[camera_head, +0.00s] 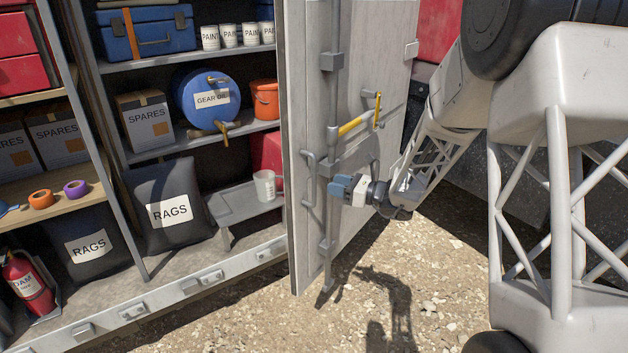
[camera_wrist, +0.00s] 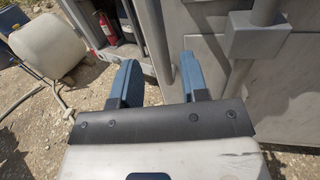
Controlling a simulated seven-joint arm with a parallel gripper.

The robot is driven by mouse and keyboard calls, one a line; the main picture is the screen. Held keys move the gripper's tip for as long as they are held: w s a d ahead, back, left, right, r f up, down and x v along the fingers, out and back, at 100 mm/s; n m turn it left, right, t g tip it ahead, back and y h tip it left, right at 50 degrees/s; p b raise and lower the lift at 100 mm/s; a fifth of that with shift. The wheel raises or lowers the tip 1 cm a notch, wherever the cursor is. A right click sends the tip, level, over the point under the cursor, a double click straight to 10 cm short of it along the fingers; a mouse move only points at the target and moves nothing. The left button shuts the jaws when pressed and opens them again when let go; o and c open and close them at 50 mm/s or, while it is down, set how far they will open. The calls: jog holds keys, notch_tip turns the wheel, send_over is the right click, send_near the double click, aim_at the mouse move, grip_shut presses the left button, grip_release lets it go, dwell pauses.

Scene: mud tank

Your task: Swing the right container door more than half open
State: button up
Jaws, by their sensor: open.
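The right container door (camera_head: 385,58) is a pale grey metal panel standing ajar, swung outward from the opening, with its free edge toward the camera. Its lock bar (camera_head: 334,90) runs vertically, with a yellow handle (camera_head: 357,121) sticking out at mid-height. My gripper (camera_head: 338,187) is beside the door's outer face, below the yellow handle, blue fingers toward the lower part of the lock bar.
Inside the container, shelves hold a blue drum (camera_head: 203,105), an orange bucket (camera_head: 265,99) and rag sacks (camera_head: 170,205). A fire extinguisher (camera_head: 30,285) stands at the lower left. Gravel ground (camera_head: 400,270) below the door is clear. A white tank (camera_wrist: 45,38) shows in the wrist view.

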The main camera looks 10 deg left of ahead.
send_over(314, 202)
jog(key=shift+w+a, duration=0.1)
jog(key=shift+w, duration=0.3)
dwell(0.4)
grip_shut()
